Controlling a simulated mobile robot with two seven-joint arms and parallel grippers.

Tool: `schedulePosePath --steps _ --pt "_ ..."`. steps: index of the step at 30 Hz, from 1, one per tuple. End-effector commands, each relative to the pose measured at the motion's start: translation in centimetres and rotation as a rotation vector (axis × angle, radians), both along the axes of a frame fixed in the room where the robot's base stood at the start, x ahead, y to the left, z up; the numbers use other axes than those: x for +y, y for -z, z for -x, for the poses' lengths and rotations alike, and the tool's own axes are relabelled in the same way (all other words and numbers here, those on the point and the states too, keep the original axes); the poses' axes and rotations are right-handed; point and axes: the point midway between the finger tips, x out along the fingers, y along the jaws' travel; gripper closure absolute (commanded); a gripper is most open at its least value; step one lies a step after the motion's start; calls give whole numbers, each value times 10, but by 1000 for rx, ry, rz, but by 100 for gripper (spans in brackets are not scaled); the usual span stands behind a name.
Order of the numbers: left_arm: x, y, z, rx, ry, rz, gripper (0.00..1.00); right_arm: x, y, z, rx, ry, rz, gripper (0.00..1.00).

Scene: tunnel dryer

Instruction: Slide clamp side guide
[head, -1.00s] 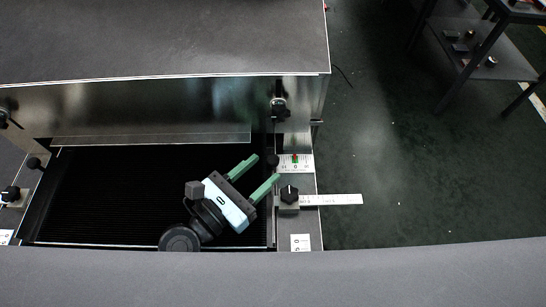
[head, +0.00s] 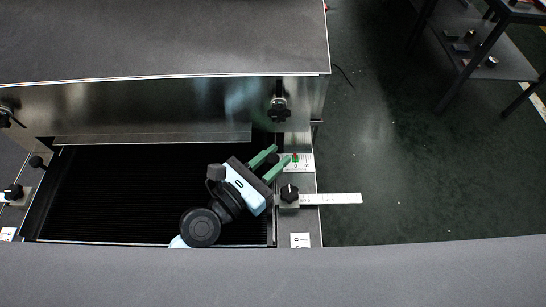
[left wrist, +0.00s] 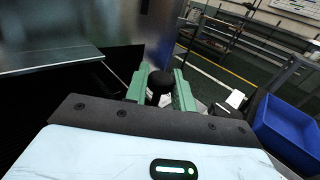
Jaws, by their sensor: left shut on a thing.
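A black round knob (head: 272,159) stands at the right edge of the black conveyor bed, by the right side guide, whose thin rail (head: 270,228) runs along that edge. My left gripper (head: 281,156) has its green fingers on either side of this knob and is shut on it. The left wrist view shows the knob (left wrist: 160,85) between the two green fingers. Beside it is a white scale plate (head: 306,163) with a red and green mark. A black clamp knob (head: 289,193) sits on a grey block over a horizontal ruler (head: 335,199). My right gripper is not in view.
The metal dryer housing (head: 160,105) stands just behind the bed, with another black knob (head: 279,109) on its face. Dark floor (head: 400,180) lies open to the right. A blue bin (left wrist: 285,130) shows in the left wrist view.

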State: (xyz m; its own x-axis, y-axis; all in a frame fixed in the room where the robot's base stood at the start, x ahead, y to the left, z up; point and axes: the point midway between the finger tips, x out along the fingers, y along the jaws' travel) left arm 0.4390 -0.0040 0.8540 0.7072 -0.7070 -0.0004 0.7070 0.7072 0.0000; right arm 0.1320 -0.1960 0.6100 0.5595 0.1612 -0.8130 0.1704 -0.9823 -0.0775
Motion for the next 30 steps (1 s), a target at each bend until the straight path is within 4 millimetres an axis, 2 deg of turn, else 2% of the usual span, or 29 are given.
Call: schedulePosePath --steps 7,16,26,27,30 --pt "4 1 0 1 -1 -1 100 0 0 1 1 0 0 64" --pt "47 2 0 1 -2 -3 100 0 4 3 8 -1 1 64" --pt "50 1 0 1 0 -1 100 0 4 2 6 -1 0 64" --pt "50 1 0 1 1 -1 71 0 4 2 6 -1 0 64" --pt "50 1 0 1 0 -1 58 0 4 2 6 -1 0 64"
